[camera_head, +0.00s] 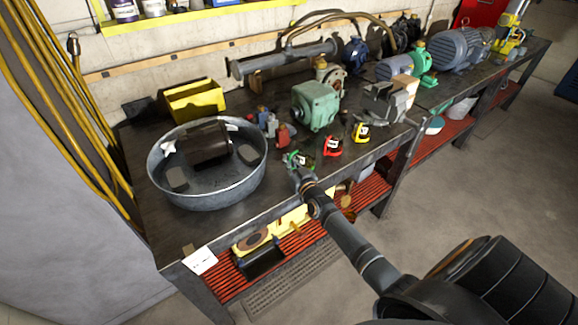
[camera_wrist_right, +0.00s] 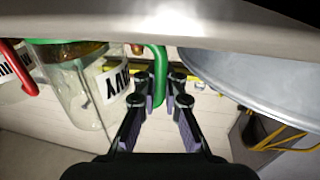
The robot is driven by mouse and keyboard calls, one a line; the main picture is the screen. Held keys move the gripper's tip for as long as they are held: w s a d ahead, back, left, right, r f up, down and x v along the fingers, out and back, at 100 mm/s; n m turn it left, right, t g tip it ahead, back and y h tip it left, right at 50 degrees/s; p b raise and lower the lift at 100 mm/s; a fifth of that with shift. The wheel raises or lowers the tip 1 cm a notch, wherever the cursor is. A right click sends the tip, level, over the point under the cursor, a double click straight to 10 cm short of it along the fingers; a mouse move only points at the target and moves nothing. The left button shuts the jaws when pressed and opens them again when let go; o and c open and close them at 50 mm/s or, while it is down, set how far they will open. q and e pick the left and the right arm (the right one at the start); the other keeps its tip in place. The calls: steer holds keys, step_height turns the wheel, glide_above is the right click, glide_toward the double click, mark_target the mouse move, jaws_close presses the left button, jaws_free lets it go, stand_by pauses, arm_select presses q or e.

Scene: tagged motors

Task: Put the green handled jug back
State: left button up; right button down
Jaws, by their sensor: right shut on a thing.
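The green handled jug (camera_head: 304,161) is at the front edge of the bench, left of the red handled jug (camera_head: 332,146) and the yellow handled jug (camera_head: 360,132). My right gripper (camera_head: 299,172) reaches it from the front. I cannot tell whether the jug's base touches the bench. My left gripper is out of view.
A large metal basin (camera_head: 256,180) with dark parts stands left of the jug. Small red and grey items (camera_head: 283,135) and a green gearbox (camera_head: 316,106) stand behind it. The red slatted shelf (camera_head: 300,242) is below the bench (camera_head: 235,222).

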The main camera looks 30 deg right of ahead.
steer(key=shift+r, duration=0.15)
steer(key=shift+s, duration=0.1)
steer(key=c, duration=1.9)
jaws_free()
steer(key=shift+f, duration=0.2)
steer(key=o, duration=0.5)
steer(key=shift+c, duration=0.2)
steer(key=shift+r, duration=0.25)
steer(key=s+a+p, duration=0.1)
steer(key=s+p, duration=0.2)
steer(key=s, duration=0.9)
